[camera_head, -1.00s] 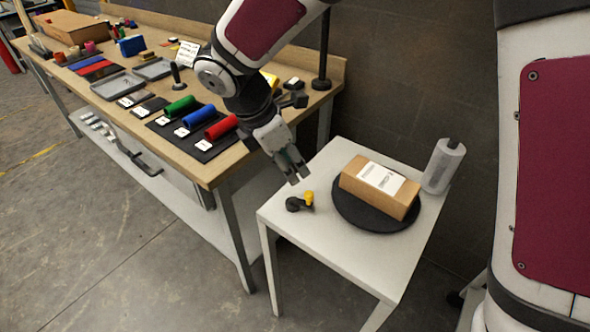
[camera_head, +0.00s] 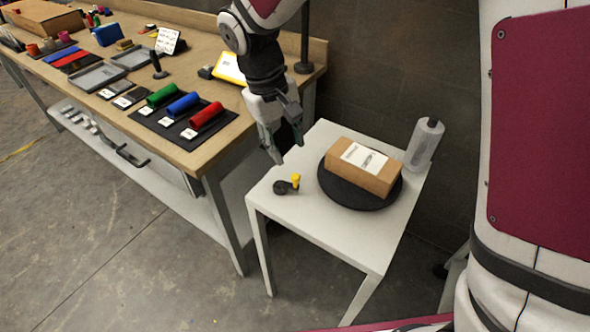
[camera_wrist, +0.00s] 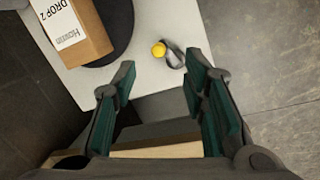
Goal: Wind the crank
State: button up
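The crank (camera_head: 285,186) is a small dark arm with a yellow knob (camera_head: 295,179), on the white table near its left edge. In the wrist view the yellow knob (camera_wrist: 158,49) shows beyond my fingertips, with the crank arm (camera_wrist: 174,58) beside it. My gripper (camera_head: 286,154) hangs above and behind the crank in the head view, apart from it. In the wrist view the gripper (camera_wrist: 160,80) has its two green-padded fingers spread, with nothing between them.
A cardboard box (camera_head: 360,168) lies on a black round turntable (camera_head: 350,194) right of the crank. A white roll (camera_head: 424,145) stands behind it on the white table (camera_head: 330,226). A wooden workbench (camera_head: 218,146) with colored rollers is at left.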

aim_at(295, 176)
jog(key=f+m, duration=0.4)
jog(key=m, duration=0.2)
jog(key=w+d+f+m+y, duration=0.1)
jog(key=f+m, duration=0.2)
jog(key=m, duration=0.3)
jog(key=w+d+f+m+y+p, duration=0.1)
jog(key=f+m, duration=0.3)
jog(key=m, duration=0.2)
jog(key=shift+f+m, duration=0.3)
jog(key=shift+f, duration=0.05)
jog(key=shift+c, duration=0.4)
grip_shut()
